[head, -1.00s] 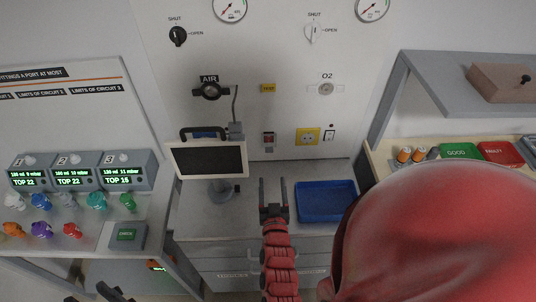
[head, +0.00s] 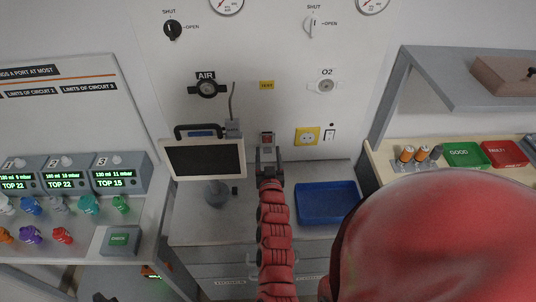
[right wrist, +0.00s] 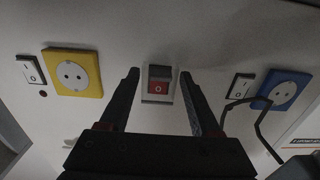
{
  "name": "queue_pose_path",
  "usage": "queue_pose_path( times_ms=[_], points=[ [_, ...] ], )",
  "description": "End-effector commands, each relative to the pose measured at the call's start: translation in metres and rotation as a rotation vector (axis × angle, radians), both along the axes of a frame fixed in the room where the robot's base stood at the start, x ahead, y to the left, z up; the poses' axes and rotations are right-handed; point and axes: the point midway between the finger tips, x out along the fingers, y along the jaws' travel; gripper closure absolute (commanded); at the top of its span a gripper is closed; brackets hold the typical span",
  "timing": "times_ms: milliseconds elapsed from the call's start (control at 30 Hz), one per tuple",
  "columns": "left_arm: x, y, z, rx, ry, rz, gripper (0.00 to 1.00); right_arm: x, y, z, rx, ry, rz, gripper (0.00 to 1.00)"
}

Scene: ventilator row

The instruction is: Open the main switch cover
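The main switch is a red rocker in a pale frame on the back wall, above the counter. It shows in the head view (head: 267,138) and in the right wrist view (right wrist: 158,84). A dark grey band crosses its upper part; I cannot tell clearly whether this is the cover. My right gripper (head: 268,155) is open and empty just below the switch in the head view. In the right wrist view its two fingers (right wrist: 158,75) stand on either side of the switch, without visible contact. A dark part at the bottom left edge of the head view may be my left gripper; its fingers are not clear.
A monitor (head: 204,158) stands close left of my right gripper. A yellow socket (head: 307,137) and a rocker switch (head: 329,134) are to its right. A blue tray (head: 326,203) lies on the counter. A blue socket (right wrist: 284,88) with a cable shows in the right wrist view.

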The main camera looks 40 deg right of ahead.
Motion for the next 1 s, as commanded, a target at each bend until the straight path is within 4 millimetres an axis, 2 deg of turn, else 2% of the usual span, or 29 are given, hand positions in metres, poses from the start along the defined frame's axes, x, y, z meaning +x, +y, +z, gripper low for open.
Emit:
queue_pose_path(
  times_ms=[33, 333, 667, 1000],
  points=[
    [0.000, 0.000, 0.000, 0.000, 0.000, 0.000, 0.50, 0.000, 0.000, 0.000, 0.000, 0.000, 0.000, 0.46],
    [0.000, 0.000, 0.000, 0.000, 0.000, 0.000, 0.50, 0.000, 0.000, 0.000, 0.000, 0.000, 0.000, 1.00],
    [0.000, 0.000, 0.003, 0.000, 0.000, 0.000, 0.50, -0.001, 0.001, 0.002, 0.007, 0.012, 0.000, 1.00],
    [0.000, 0.000, 0.031, 0.000, 0.000, 0.000, 0.50, -0.008, 0.006, 0.014, 0.099, 0.156, 0.000, 1.00]
  ],
)
